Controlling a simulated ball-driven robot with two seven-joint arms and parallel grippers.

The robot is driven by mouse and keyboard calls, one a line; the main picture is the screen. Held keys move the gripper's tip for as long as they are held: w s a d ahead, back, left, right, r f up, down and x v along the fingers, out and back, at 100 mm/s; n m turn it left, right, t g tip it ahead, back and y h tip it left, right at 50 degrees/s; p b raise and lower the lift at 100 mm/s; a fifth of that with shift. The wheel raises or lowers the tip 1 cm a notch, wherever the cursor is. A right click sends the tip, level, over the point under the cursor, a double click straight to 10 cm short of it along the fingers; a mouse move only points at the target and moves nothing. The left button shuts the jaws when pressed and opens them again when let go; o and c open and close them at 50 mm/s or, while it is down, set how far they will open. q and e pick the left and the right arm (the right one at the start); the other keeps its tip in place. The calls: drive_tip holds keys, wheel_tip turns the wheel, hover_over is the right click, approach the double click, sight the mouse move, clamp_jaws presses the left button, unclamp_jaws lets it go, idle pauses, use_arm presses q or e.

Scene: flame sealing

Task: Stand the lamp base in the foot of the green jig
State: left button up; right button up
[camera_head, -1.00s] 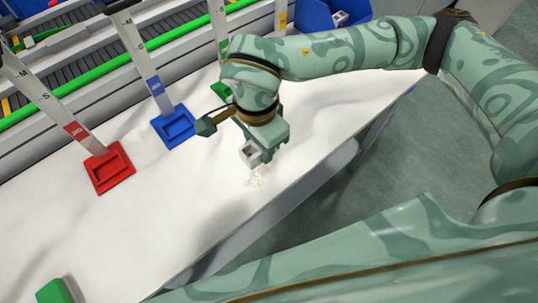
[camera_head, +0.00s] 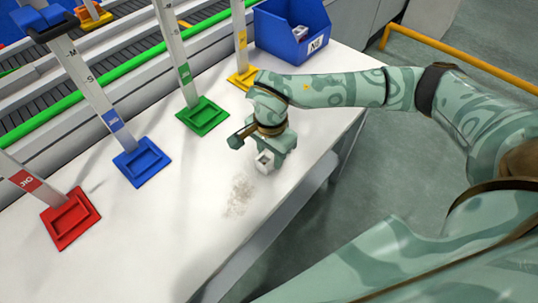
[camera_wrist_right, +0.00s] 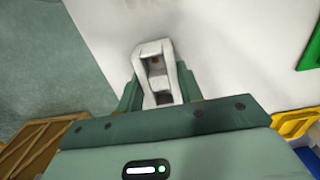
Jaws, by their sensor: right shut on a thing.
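The lamp base (camera_head: 265,161) is a small pale block with a hollow in it. My right gripper (camera_head: 268,153) is shut on it, on the right part of the table, nearer the front edge than the green jig. The lamp base also shows in the right wrist view (camera_wrist_right: 155,58), between the two fingers. I cannot tell whether it touches the table. The green jig's foot (camera_head: 203,118) is a shallow, empty-looking square tray behind and left of the gripper, with a tall marked upright (camera_head: 176,55). A green corner shows in the wrist view (camera_wrist_right: 313,50). My left gripper is not in view.
A blue jig (camera_head: 141,163) and a red jig (camera_head: 70,220) stand to the left; a yellow jig (camera_head: 243,78) stands behind. A blue bin (camera_head: 300,47) holds pale parts at the back. A brown smudge (camera_head: 239,196) marks the table (camera_head: 180,225). A conveyor runs behind.

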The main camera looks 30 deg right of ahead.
sight(270, 154)
drive_tip(key=shift+f, duration=0.15)
drive_tip(key=shift+f, duration=0.1)
drive_tip(key=o, duration=1)
wheel_tip(270, 154, up, 12)
drive_tip(key=p, duration=0.3)
drive_tip(key=shift+p, duration=0.4)
